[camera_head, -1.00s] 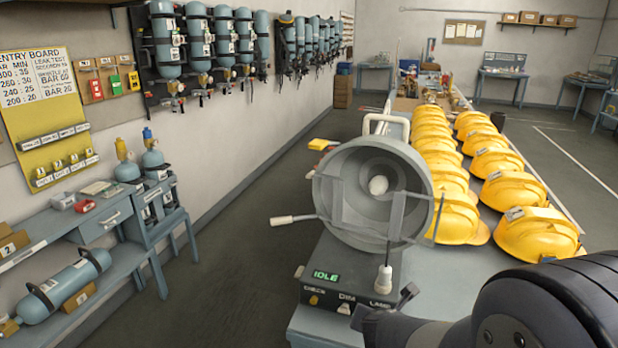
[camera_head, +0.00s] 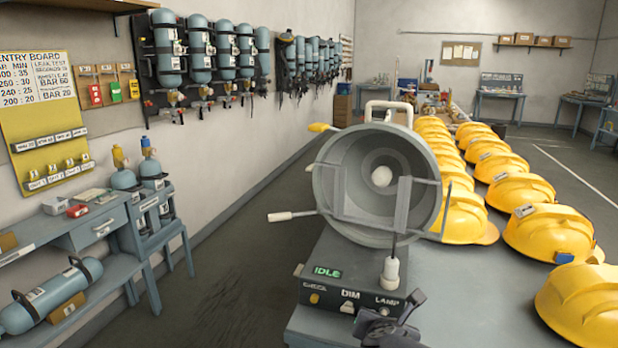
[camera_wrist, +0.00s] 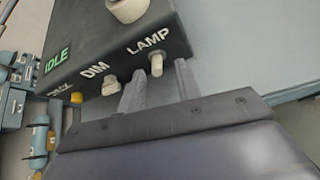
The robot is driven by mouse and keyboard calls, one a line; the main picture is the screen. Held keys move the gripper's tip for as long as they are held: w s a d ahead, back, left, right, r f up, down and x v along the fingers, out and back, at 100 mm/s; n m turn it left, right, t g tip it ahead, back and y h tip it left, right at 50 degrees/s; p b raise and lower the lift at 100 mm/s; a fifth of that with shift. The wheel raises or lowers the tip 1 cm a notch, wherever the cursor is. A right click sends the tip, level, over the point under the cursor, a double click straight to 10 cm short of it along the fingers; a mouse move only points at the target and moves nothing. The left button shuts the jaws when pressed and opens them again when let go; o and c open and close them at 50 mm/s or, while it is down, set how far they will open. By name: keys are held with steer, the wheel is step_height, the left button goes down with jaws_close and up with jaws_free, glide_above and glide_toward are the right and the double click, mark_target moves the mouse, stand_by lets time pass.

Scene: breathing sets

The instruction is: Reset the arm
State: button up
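My gripper (camera_head: 393,318) is low in the head view, in front of the black control box (camera_head: 340,290) under the big round grey lamp-like housing (camera_head: 345,170). In the wrist view my gripper (camera_wrist: 160,85) has its two grey fingers apart, with nothing between them that I can see held. The LAMP switch (camera_wrist: 156,66) shows just beyond the fingertips, and the DIM knob (camera_wrist: 110,85) is to their left. I cannot tell whether a finger touches either. The box's green display (camera_head: 327,272) reads IDLE.
Rows of yellow helmets (camera_head: 552,232) line the bench to the right, one close at the lower right. A white-handled lever (camera_head: 292,216) sticks out left of the housing. Blue-grey cylinders (camera_head: 167,50) hang on the left wall. The floor (camera_head: 215,290) left of the bench is clear.

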steer(key=shift+s+f+t+h+b, duration=0.15)
steer(key=shift+f+t+b, duration=0.4)
steer(key=shift+b, duration=1.7)
steer(key=shift+w+f+t+h+b, duration=0.2)
steer(key=shift+t+b, duration=0.55)
steer(key=shift+b, duration=1.5)
steer(key=t+b, duration=0.1)
steer(key=b, duration=0.5)
steer(key=f+t+h+b, duration=0.1)
steer(key=t+b, duration=0.1)
steer(key=b, duration=0.4)
steer(key=shift+f+t, duration=0.25)
steer(key=shift+t, duration=0.05)
